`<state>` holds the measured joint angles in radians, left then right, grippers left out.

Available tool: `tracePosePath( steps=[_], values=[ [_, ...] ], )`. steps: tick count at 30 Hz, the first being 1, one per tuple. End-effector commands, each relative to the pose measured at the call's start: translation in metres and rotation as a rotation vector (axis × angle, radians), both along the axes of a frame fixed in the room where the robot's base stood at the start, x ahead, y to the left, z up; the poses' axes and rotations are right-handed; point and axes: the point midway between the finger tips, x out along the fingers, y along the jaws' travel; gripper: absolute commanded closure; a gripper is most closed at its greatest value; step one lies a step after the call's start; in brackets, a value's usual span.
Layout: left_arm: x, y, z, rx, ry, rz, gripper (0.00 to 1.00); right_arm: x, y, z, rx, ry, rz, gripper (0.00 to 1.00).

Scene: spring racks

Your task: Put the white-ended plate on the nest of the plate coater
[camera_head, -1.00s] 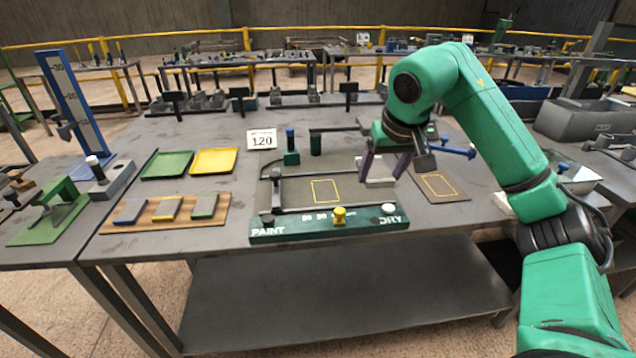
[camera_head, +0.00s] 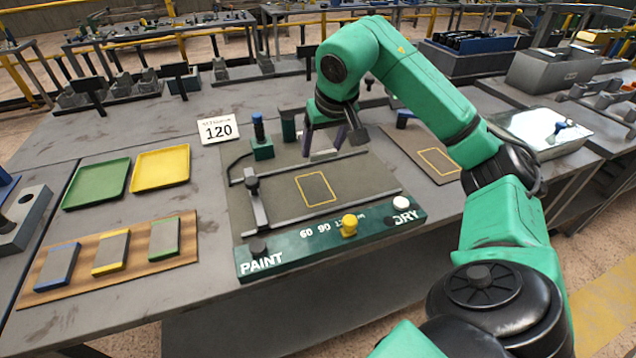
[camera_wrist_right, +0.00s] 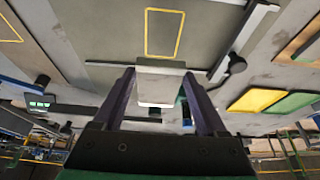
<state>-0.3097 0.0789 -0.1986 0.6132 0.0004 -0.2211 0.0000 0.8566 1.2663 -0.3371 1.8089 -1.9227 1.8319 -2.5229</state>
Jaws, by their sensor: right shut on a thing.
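The plate coater has a grey bed (camera_head: 278,205) and a green front panel (camera_head: 300,246) marked PAINT and DRY. Its nest (camera_head: 316,188) is a yellow rectangle outline on the bed, and it is empty. My right gripper (camera_head: 324,146) is over the rear of the bed, behind the nest. It is shut on the pale plate (camera_wrist_right: 159,84), which sits between both fingers in the wrist view. In the head view the plate is mostly hidden by the gripper. The nest outline (camera_wrist_right: 164,33) lies beyond the plate in the wrist view. My left gripper is out of view.
A bar on a black post (camera_head: 252,183) stands on the bed's left. A blue-topped post (camera_head: 260,135) is behind it. A wooden rack (camera_head: 110,262) holds three colour-ended plates; green (camera_head: 97,184) and yellow (camera_head: 161,168) trays lie beyond. A second outlined mat (camera_head: 434,158) is at right.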

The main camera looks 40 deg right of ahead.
Motion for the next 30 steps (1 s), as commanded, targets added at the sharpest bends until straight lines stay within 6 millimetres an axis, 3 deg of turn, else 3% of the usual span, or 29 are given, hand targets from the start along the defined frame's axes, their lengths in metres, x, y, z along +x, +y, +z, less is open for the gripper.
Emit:
tracePosePath(
  steps=[1,6,12,15,18,26,27,29,30],
  values=[
    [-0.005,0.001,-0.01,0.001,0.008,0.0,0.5,-0.001,0.0,-0.021,-0.002,0.003,0.0,0.92],
    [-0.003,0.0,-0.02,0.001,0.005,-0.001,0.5,0.0,0.0,-0.068,-0.002,0.002,0.0,0.92],
    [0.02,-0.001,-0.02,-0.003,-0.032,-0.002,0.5,0.001,0.0,-0.095,0.0,-0.003,0.0,0.92],
    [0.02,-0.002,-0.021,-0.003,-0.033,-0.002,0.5,0.001,0.0,-0.112,0.0,0.0,0.0,0.92],
    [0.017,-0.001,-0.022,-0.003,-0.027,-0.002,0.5,0.001,0.0,-0.124,0.0,-0.003,-0.001,0.92],
    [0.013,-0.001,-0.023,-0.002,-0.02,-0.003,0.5,0.002,0.0,-0.125,0.001,-0.006,0.0,0.92],
    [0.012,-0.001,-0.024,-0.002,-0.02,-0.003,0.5,0.001,0.0,-0.128,0.001,-0.001,0.0,0.21],
    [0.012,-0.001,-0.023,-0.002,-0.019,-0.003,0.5,0.001,0.0,-0.127,0.001,-0.001,0.0,0.0],
    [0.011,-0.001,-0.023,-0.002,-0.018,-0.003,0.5,0.001,0.0,-0.127,0.001,-0.001,0.0,0.0]
  ],
)
